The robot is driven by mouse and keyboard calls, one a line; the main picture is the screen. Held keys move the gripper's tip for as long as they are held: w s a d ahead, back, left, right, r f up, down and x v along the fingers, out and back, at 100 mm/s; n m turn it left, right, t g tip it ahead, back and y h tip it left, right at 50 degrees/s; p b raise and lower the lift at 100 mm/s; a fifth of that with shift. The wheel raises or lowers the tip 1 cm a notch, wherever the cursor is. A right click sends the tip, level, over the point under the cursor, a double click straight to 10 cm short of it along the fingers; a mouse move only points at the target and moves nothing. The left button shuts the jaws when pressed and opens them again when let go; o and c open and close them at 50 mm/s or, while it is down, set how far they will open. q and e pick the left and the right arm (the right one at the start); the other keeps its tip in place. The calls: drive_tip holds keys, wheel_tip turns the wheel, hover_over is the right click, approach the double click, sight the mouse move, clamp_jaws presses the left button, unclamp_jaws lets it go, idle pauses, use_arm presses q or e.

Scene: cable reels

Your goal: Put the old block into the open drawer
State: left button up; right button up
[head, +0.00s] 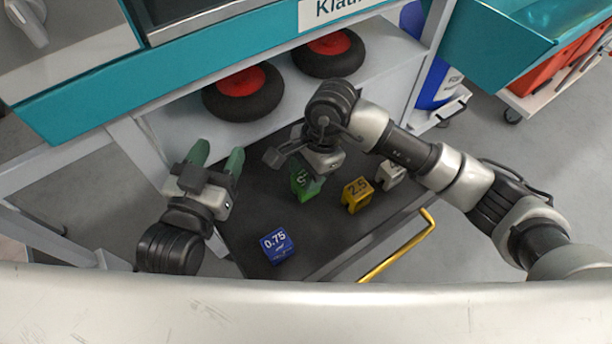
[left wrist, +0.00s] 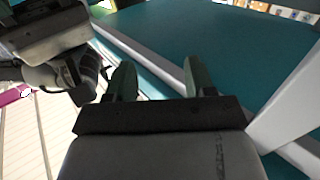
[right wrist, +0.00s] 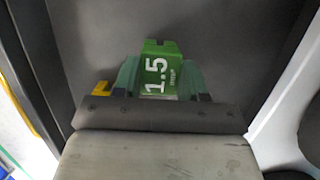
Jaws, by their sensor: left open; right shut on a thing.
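My right gripper (right wrist: 157,85) is shut on a green block (right wrist: 157,66) marked 1.5, inside the open drawer (head: 245,237) with a dark floor. The green block also shows in the head view (head: 305,184), partly covered by the gripper. A blue block (head: 275,245) marked 0.75, a yellow block (head: 355,195) marked 2.5 and a white block (head: 390,174) stand on the drawer floor. I cannot tell which block is the old one. My left gripper (head: 217,158) is open and empty above the drawer's left side; its fingers also show in the left wrist view (left wrist: 157,80).
Two black wheels with red hubs (head: 243,88) lie on the shelf behind the drawer. The drawer's yellow handle (head: 400,252) is at its front. A teal worktop edge (head: 190,72) runs above the shelf. A blue canister (head: 437,90) stands at the right.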

drive_tip(key=shift+f, duration=0.7)
use_arm(q)
drive_tip(key=shift+d+r+t+h, duration=0.1)
drive_tip(key=shift+r+t+h, duration=0.2)
drive_tip(key=shift+r+t, duration=0.3)
drive_tip(key=shift+r, duration=0.15)
use_arm(e)
drive_tip(key=o, duration=1)
drive_tip(key=shift+c, duration=0.2)
use_arm(q)
drive_tip(key=shift+r, duration=0.2)
drive_tip(key=shift+f, duration=0.1)
